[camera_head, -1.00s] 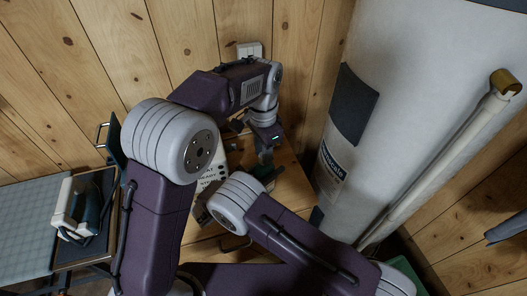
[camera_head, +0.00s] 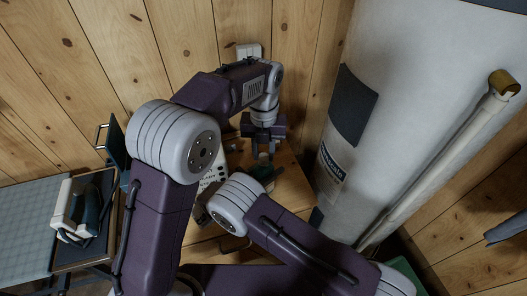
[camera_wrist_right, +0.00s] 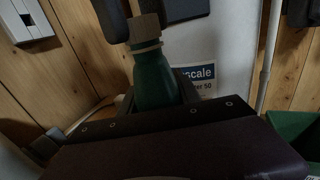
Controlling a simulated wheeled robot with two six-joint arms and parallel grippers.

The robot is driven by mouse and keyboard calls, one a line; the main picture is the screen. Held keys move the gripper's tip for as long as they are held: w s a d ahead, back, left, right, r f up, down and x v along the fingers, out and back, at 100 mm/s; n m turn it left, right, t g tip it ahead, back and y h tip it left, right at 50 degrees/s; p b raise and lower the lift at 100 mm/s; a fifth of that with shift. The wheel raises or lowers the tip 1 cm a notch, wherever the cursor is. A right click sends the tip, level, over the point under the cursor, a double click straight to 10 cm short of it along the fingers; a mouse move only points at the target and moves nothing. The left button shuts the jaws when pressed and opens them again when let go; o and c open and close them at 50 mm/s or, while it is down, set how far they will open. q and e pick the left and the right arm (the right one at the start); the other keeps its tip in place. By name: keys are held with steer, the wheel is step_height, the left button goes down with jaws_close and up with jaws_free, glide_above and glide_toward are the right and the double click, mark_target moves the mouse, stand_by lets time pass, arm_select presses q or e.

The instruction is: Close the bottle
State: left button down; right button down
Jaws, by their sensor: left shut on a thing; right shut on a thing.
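A dark green bottle (camera_wrist_right: 153,78) stands upright in the right wrist view, with a brown cap (camera_wrist_right: 145,27) at the top of its neck. The cap meets the neck's rim; I cannot tell how tightly it sits. My right gripper (camera_wrist_right: 156,94) is shut around the bottle's body. My left gripper (camera_head: 264,154) comes down from above and is shut on the cap; its dark fingers also show on both sides of the cap in the right wrist view. In the head view the bottle is small and mostly hidden by my arms.
A wooden cabinet top (camera_head: 290,190) lies beneath, with a white lettered box (camera_head: 212,174) to the left. A big white cylinder (camera_head: 400,110) stands close on the right with a pale pipe (camera_head: 440,165) before it. The plank wall is just behind.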

arm_select(q)
steer(key=c, duration=1.1)
jaws_free()
steer(key=shift+r, duration=2.25)
steer(key=shift+c, duration=0.4)
